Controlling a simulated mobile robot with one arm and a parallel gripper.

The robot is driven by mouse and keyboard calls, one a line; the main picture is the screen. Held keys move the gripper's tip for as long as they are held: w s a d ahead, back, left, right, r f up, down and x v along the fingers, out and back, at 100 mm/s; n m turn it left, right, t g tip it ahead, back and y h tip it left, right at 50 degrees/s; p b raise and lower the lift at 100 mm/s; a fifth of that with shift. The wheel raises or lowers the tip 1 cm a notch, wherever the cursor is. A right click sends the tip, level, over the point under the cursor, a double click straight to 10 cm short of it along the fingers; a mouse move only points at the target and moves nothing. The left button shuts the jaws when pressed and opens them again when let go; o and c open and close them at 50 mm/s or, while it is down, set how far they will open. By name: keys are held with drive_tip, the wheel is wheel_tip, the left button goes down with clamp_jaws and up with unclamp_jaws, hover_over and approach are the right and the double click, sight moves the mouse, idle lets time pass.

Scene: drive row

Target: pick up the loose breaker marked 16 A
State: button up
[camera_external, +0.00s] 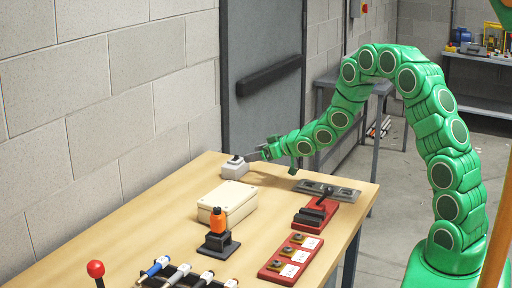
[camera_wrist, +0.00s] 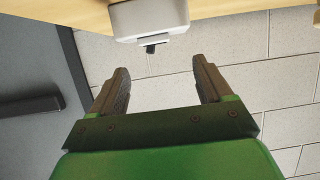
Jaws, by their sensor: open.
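A light grey block with a black toggle on top (camera_external: 235,170) stands at the far left end of the table and looks like a breaker. Its 16 A marking cannot be read. It also shows upside down in the wrist view as a grey body (camera_wrist: 150,18) with a black toggle. My gripper (camera_external: 253,156) is beside the block in the external view, on its right side. In the wrist view the two fingers (camera_wrist: 160,72) are spread apart with nothing between them. The block lies beyond the fingertips, and I cannot tell whether any finger touches it.
On the wooden table (camera_external: 150,238) stand a cream box (camera_external: 228,198), an orange-topped black switch (camera_external: 217,236), a red lever switch (camera_external: 314,214), a grey plate (camera_external: 340,192), a red panel (camera_external: 290,258), several handled tools and a red-knobbed lever (camera_external: 96,269). A block wall (camera_external: 95,110) borders the left.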

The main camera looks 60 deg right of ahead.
sight(237, 156)
drive_tip(key=shift+x, duration=1.15)
drive_tip(key=shift+d+x, duration=0.15)
drive_tip(key=shift+x, duration=1.2)
drive_tip(key=shift+d+x, duration=0.15)
drive_tip(key=shift+x, duration=1.25)
drive_tip(key=shift+r, duration=0.15)
drive_tip(key=c, duration=1.3)
drive_tip(key=shift+r, duration=0.15)
